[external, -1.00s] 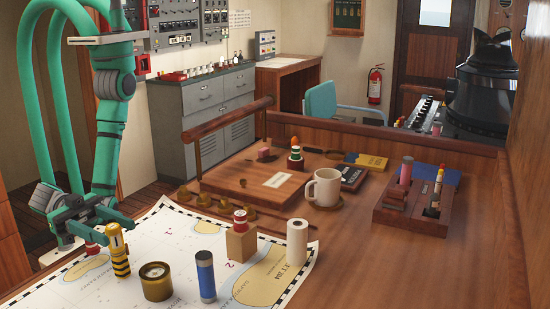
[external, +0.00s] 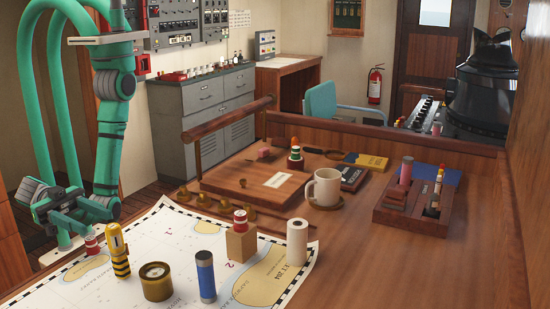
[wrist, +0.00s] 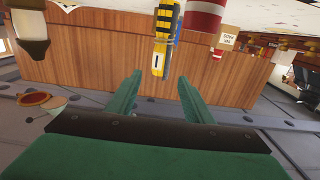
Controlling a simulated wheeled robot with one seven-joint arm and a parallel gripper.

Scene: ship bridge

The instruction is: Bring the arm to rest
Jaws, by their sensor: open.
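My gripper (wrist: 160,78) is open in the wrist view, with nothing between its two green fingers. In the external view my gripper (external: 66,210) is at the left, beside the chart's left edge, with the arm folded down; its fingertips are hard to make out there. The yellow-and-black marker (external: 119,251) stands upright on the chart (external: 205,240), to the right of the gripper and apart from it. It also shows ahead of the fingers in the wrist view (wrist: 167,35). A red-and-white piece (external: 92,244) stands close beside it.
A brass tin (external: 155,282), a blue cylinder (external: 206,277), a wooden block (external: 241,243) and a white roll (external: 297,241) stand on the chart. A mug (external: 324,188) and a pen rack (external: 413,205) are farther right. The table's wooden side (wrist: 100,60) faces the fingers.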

